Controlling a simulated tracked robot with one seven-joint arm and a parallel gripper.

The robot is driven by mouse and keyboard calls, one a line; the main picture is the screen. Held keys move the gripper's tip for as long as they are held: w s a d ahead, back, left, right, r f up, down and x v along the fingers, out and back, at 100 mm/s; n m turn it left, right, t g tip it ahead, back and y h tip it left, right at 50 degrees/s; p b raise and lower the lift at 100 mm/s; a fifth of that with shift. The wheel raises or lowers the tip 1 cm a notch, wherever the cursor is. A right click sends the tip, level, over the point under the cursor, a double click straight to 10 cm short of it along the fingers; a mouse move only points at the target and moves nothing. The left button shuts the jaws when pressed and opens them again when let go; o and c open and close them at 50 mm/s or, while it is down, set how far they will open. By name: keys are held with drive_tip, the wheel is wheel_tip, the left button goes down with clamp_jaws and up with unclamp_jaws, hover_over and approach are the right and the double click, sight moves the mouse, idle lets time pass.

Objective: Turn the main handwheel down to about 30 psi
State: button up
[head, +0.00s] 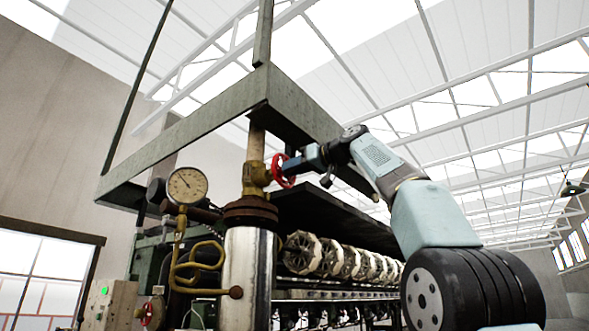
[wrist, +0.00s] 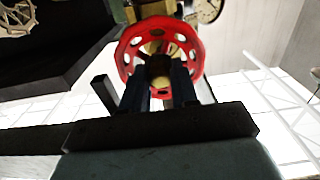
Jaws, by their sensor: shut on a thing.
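The red main handwheel (head: 276,170) sits on a brass valve (head: 257,177) on the vertical pipe above the steel cylinder. It also shows in the wrist view, where the red wheel (wrist: 133,50) with its round holes faces me. My gripper (head: 287,168) is at the wheel, its two dark fingers (wrist: 160,77) shut on it across the near part and hub. The fingers hide part of the hub and lower rim. The round pressure gauge (head: 188,184) is left of the valve. Its needle points to the upper left; the numbers are too small to read.
A dark green steel frame (head: 185,139) surrounds the pipe, with a beam close above my gripper. A second, smaller red handwheel (head: 148,315) is low at the left beside a box with a green light (head: 107,302). Several reels (head: 301,252) line the machine below.

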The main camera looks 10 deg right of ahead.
clamp_jaws()
drive_tip(key=shift+m, duration=2.5)
drive_tip(key=o, duration=0.8)
unclamp_jaws()
drive_tip(key=shift+v, duration=3.5)
